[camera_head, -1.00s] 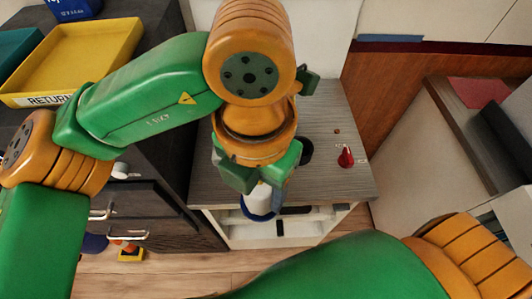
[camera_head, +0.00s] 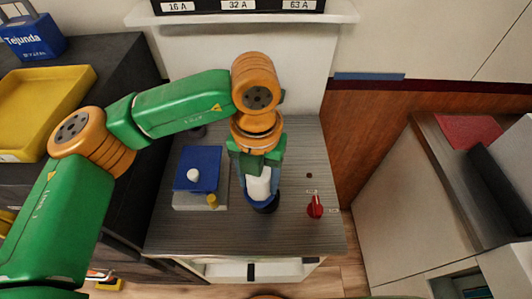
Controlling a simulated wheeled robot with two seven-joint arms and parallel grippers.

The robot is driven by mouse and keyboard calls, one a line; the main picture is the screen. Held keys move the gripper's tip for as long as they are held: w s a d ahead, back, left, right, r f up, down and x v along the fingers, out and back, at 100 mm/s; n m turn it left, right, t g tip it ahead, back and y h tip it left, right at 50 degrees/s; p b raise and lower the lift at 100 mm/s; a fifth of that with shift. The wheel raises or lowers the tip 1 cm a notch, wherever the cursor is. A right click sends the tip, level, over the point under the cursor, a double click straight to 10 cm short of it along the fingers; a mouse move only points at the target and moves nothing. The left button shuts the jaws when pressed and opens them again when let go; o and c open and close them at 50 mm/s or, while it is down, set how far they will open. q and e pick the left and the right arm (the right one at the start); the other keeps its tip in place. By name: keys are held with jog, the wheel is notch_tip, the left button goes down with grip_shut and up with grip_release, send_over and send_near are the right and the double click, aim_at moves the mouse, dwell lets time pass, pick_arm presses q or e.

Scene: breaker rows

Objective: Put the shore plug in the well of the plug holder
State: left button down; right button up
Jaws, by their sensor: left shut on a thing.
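The shore plug (camera_head: 259,186) is a white cylinder with a blue collar at its lower end. My left gripper (camera_head: 259,168) is shut on its upper part and points down over the grey counter. A dark round piece (camera_head: 267,208), which looks like the plug holder, shows just below the blue collar. The plug and my gripper hide most of it. I cannot tell whether the plug's lower end is inside the well or just above it. My right gripper is not in view.
A red switch knob (camera_head: 315,207) stands on the counter (camera_head: 240,230) right of the plug. A blue block with a white knob (camera_head: 197,167) and a yellow peg (camera_head: 212,201) stand to the left. A yellow tray (camera_head: 45,100) lies far left. A shelf labelled in amps (camera_head: 240,18) is behind.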

pick_arm(q)
jog(key=w+f, duration=0.1)
jog(key=f, duration=0.1)
jog(key=w+f+p, duration=0.1)
jog(key=f, duration=0.1)
jog(key=w+d+f, duration=0.1)
jog(key=f, duration=0.1)
jog(key=shift+w+d+f, duration=0.1)
jog(key=shift+f, duration=0.55)
jog(key=shift+c, duration=1)
grip_release()
